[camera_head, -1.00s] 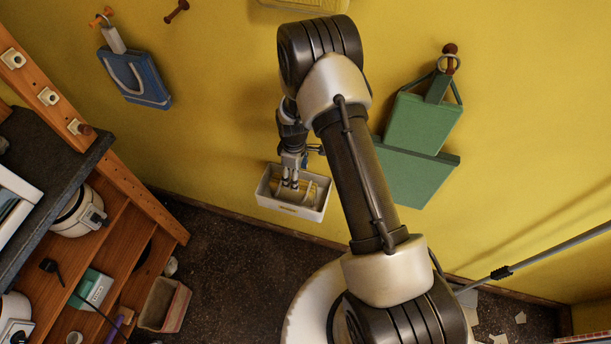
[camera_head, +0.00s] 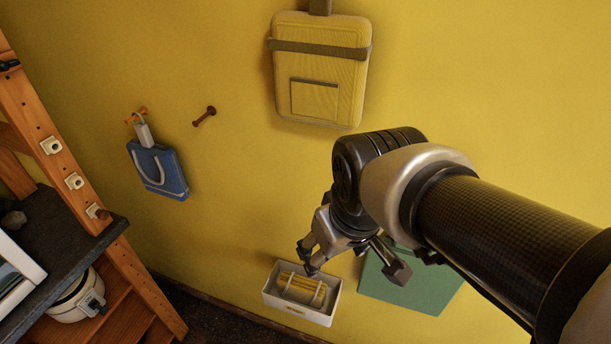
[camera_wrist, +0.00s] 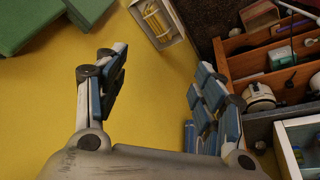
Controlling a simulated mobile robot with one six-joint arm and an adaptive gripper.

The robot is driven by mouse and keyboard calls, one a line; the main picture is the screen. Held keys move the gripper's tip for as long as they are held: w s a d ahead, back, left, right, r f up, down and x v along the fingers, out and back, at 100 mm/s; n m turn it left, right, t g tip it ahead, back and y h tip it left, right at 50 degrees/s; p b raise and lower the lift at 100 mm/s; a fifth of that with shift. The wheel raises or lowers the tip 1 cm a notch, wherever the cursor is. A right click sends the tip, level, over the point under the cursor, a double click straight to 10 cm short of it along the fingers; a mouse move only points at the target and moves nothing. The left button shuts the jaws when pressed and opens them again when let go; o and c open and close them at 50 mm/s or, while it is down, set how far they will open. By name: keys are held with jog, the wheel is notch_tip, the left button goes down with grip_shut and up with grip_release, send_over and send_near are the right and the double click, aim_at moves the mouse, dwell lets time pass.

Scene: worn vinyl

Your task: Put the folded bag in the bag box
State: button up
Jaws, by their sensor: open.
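A white open-topped bag box (camera_head: 318,318) sits against the yellow wall at the bottom middle of the head view. The yellow folded bag (camera_head: 302,288), with pale straps, lies inside it. My gripper (camera_head: 352,264) is open and empty, above and to the right of the box, apart from the bag. In the wrist view, my gripper (camera_wrist: 158,70) shows its fingers spread wide with only bare wall between them. The box (camera_wrist: 170,44) and the folded bag (camera_wrist: 155,18) show beyond the fingers at the top middle.
A yellow bag (camera_head: 320,70) and a blue bag (camera_head: 165,175) hang on the wall, with an empty brown peg (camera_head: 204,116) between. A green item (camera_head: 410,290) is partly hidden behind my arm. Wooden shelving (camera_head: 125,265) stands at left.

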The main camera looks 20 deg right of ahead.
jog(key=s+m, duration=0.2)
jog(key=s, duration=0.5)
jog(key=shift+s+r+t, duration=0.2)
jog(key=shift+r+t, duration=0.2)
jog(key=shift+r, duration=0.05)
jog(key=shift+f, duration=0.1)
jog(key=shift+f, duration=0.1)
